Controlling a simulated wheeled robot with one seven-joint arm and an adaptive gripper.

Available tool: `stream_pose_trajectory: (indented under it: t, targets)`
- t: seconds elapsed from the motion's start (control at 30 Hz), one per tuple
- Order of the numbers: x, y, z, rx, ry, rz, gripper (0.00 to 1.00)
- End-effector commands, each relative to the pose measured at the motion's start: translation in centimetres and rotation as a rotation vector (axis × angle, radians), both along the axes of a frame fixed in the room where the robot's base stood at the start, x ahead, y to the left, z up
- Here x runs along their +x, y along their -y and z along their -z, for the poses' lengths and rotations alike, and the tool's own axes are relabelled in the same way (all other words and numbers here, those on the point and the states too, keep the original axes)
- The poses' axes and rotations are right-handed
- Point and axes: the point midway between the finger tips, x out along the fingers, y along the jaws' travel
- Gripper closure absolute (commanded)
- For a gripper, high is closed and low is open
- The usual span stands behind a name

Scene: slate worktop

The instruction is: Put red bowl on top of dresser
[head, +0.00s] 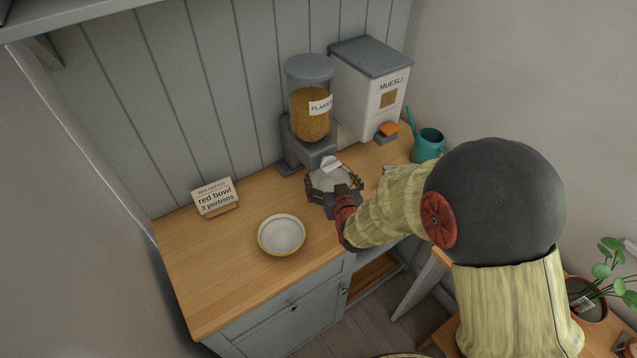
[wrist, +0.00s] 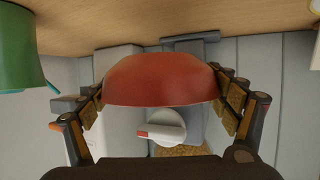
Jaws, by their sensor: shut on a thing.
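The red bowl (wrist: 162,78) shows its red outer side in the wrist view, between the two fingers of my gripper (wrist: 160,92). In the head view its pale inside (head: 328,182) shows at the front of the flakes dispenser (head: 310,108), below the dispenser's pale knob. My gripper (head: 334,186) is shut on the bowl there. I cannot tell whether the bowl touches the top or hangs just above it. The dresser (head: 200,273) has a wooden top and a grey front with drawers. Any contents of the bowl are unclear.
A second bowl (head: 282,236), white inside with a yellow rim, stands front centre. A card (head: 215,196) reading "red bowl 3 portions" stands left. A muesli dispenser (head: 372,92) and a teal watering can (head: 427,146) are at right.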

Motion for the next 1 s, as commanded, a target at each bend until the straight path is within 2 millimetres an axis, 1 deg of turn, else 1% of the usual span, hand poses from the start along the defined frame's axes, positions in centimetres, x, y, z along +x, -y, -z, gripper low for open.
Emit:
stream_pose_trajectory:
  t: [0.03,0.2,0.27,0.3,0.33,0.4,0.67,0.8,0.9,1.0]
  targets:
    - [1.0,-0.8,0.1,0.001,0.001,-0.002,0.44]
    - [4.1,-2.8,0.1,0.001,0.002,-0.001,0.44]
    - [5.0,-3.5,0.1,0.001,0.001,-0.001,0.44]
    - [5.3,-3.6,0.6,-0.001,-0.003,0.000,0.44]
    - [5.1,-3.5,1.4,-0.001,-0.005,0.000,0.44]
    - [5.1,-3.4,2.2,0.000,-0.002,0.000,0.44]
    - [5.1,-3.4,3.8,0.000,0.000,0.000,0.44]
    - [5.1,-3.4,5.9,-0.002,-0.002,0.001,0.44]
    - [5.3,-3.6,7.0,0.000,0.000,0.000,0.44]
    - [5.5,-3.7,7.1,0.000,0.001,0.000,0.44]
